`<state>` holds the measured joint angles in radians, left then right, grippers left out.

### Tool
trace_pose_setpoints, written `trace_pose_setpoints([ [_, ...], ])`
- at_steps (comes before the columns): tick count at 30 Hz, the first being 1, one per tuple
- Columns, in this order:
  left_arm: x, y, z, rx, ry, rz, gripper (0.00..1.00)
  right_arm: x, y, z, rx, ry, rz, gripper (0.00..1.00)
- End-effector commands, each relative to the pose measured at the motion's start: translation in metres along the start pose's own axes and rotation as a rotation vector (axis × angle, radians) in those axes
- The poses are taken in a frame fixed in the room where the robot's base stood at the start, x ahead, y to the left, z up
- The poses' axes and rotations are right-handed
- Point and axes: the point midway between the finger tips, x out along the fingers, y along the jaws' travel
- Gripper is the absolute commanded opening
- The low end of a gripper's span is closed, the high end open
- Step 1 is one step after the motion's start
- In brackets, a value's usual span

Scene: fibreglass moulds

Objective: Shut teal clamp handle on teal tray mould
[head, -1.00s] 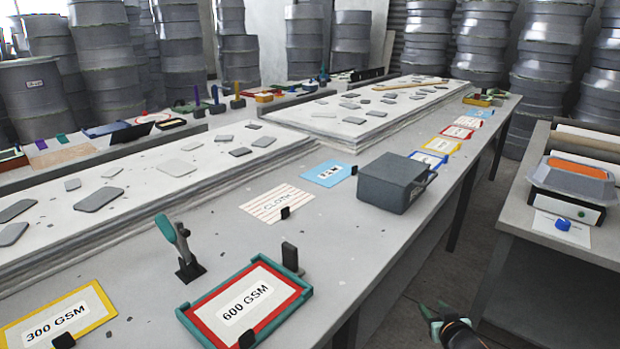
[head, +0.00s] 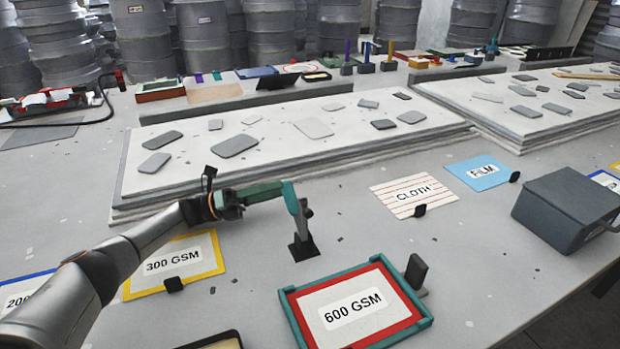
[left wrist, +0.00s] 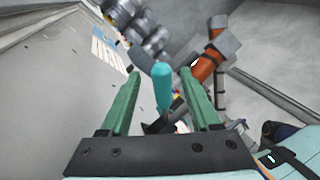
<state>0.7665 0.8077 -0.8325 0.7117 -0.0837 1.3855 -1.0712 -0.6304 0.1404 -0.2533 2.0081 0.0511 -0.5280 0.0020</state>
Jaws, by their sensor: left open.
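The teal clamp handle (head: 292,201) stands raised and nearly upright above its black clamp base (head: 302,248), just behind the teal tray mould (head: 289,312) on the table. The mould frames a red-bordered card marked 600 GSM. My left gripper (head: 277,188) comes in from the left, with its green fingers at the top of the handle. In the left wrist view, the teal handle (left wrist: 162,86) shows between the two open fingers (left wrist: 160,77), with gaps on both sides. The finger tips partly merge with the handle in the head view. My right gripper is not in view.
A black upright block (head: 416,271) stands at the mould's right corner. The yellow 300 GSM card (head: 210,264) lies under my left arm. A grey box (head: 566,208) stands to the right. Stacked white sheets (head: 290,150) lie behind the clamp.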

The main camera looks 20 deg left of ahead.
Motion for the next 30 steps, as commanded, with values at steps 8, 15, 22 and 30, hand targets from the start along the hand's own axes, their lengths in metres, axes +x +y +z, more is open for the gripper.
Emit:
trace_pose_setpoints([
  [8,0.046,-0.003,0.002,0.000,0.000,-0.003,0.63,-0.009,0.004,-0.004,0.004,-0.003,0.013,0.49],
  [15,0.064,-0.002,0.002,0.001,-0.001,-0.001,0.63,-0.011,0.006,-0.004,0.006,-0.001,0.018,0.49],
  [22,0.065,-0.001,0.001,0.001,-0.001,0.000,0.63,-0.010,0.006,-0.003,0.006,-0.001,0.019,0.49],
  [30,0.064,-0.002,0.002,0.001,-0.001,0.000,0.36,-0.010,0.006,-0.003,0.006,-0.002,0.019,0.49],
])
